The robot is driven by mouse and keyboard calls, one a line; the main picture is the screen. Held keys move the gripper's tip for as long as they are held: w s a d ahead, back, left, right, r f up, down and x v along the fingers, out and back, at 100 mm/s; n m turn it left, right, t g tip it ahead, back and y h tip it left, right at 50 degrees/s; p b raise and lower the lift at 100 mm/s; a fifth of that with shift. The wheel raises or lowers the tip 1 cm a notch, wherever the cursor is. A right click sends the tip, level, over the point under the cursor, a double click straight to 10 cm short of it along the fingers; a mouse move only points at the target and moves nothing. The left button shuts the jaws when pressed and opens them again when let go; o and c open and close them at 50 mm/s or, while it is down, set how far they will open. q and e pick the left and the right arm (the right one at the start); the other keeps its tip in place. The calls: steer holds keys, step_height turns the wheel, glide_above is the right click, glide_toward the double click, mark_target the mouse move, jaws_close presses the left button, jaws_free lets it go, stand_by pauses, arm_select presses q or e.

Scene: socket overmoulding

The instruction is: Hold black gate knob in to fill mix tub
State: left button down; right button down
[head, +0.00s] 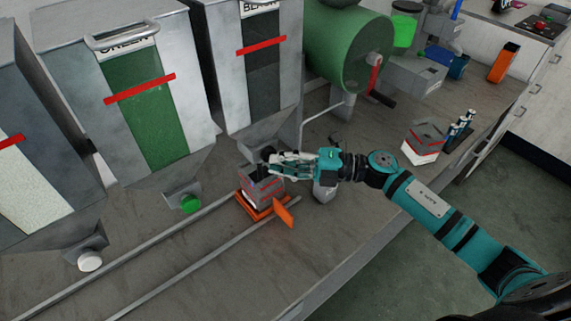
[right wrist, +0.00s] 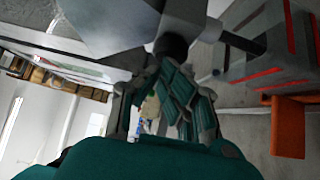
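The black hopper (head: 262,75) has a sloped spout, with the black gate knob (head: 268,152) at its lower front. In the right wrist view the knob (right wrist: 172,47) is a dark round end just beyond my fingertips. My right gripper (head: 275,158) points left at the knob; its fingers (right wrist: 160,72) converge at the tips and look shut, with nothing seen between them. The tips look at or very near the knob; contact is unclear. The grey mix tub (head: 262,187) with red lines stands under the spout on an orange carriage (head: 284,213). Its inside is mostly hidden. My left gripper is out of view.
Two rails (head: 165,240) run along the bench under the hoppers. The green hopper (head: 145,105) with its green knob (head: 190,204) and a pale-filled hopper with a white knob (head: 90,261) stand left. A green drum (head: 345,45) with a crank is behind right.

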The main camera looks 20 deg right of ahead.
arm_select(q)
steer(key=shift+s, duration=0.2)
arm_select(e)
steer(key=shift+d+r, duration=0.1)
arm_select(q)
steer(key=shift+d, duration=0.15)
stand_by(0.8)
